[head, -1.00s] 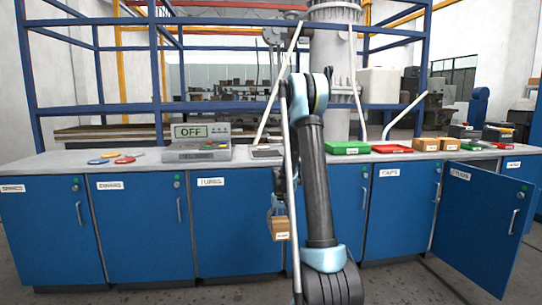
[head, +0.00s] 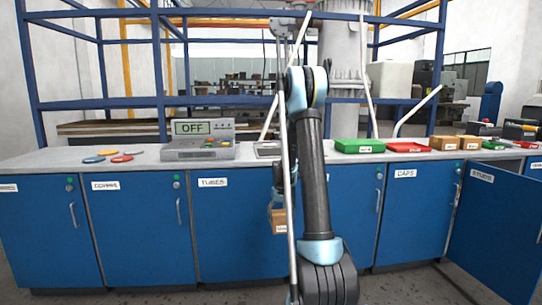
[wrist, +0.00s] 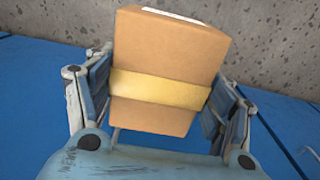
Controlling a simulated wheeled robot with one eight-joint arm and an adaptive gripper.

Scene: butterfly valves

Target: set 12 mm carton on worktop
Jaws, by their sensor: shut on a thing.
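A brown carton (wrist: 165,65) with a yellow band sits between the fingers of my gripper (wrist: 160,105) in the wrist view. My gripper is shut on it from both sides. In the head view the carton (head: 278,220) hangs in front of the blue cupboard doors, below the level of the worktop (head: 50,160). My arm hides part of the gripper and the carton there. The print on the carton's label is too small to read.
A device with an OFF display (head: 197,140), coloured discs (head: 108,156), a green tray (head: 358,146), a red tray (head: 408,148) and two other cartons (head: 456,142) stand on the worktop. The STUDS cupboard door (head: 496,225) stands open at right. Bare worktop shows at left.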

